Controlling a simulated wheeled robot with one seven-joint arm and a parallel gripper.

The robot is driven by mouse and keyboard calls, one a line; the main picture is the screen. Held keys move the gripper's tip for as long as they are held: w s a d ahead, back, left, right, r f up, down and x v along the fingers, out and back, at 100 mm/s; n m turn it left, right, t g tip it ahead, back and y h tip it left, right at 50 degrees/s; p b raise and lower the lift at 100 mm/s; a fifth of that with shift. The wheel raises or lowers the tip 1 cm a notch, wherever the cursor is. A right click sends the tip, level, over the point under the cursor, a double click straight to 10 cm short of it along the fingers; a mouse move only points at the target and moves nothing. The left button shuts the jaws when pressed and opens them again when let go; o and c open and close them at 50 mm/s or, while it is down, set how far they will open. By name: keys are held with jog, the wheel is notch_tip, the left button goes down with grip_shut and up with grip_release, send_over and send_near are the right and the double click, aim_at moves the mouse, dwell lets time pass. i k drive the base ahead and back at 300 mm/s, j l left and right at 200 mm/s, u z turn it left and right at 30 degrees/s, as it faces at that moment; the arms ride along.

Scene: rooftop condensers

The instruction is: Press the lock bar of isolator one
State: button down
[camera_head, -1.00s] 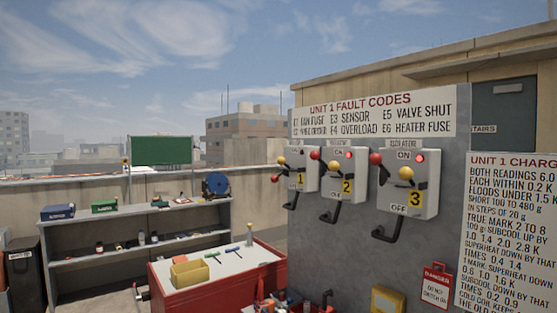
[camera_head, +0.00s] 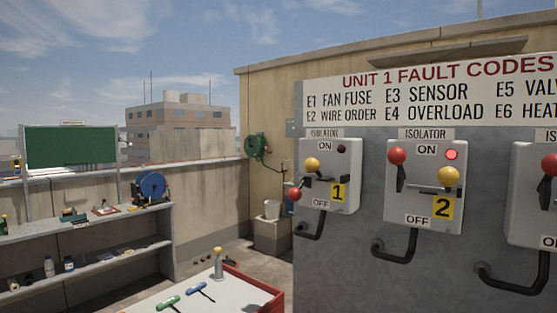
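Isolator one (camera_head: 345,200) is a pale grey wall box with a yellow "1" plate, ON above and OFF below. Its red-knobbed handle (camera_head: 294,194) is low at the left, by OFF. Its yellow knob (camera_head: 312,164) is at upper left, above a dark horizontal bar (camera_head: 325,179). I cannot tell for sure which of these is the lock bar. The small lamp (camera_head: 341,149) is dark. A black bent bar (camera_head: 312,228) projects below the box. My gripper is not in view.
Isolator two (camera_head: 400,205) is to the right, its red knob up by ON and lamp lit red. A third isolator (camera_head: 530,215) is cut off at the right edge. A tool-topped red cabinet (camera_head: 262,298) stands low in front; shelves (camera_head: 100,262) are at left.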

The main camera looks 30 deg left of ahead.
aim_at(312, 165)
jog(key=j, duration=0.75)
jog(key=j+z, duration=0.15)
jog(key=j, duration=0.55)
jog(key=k, duration=0.05)
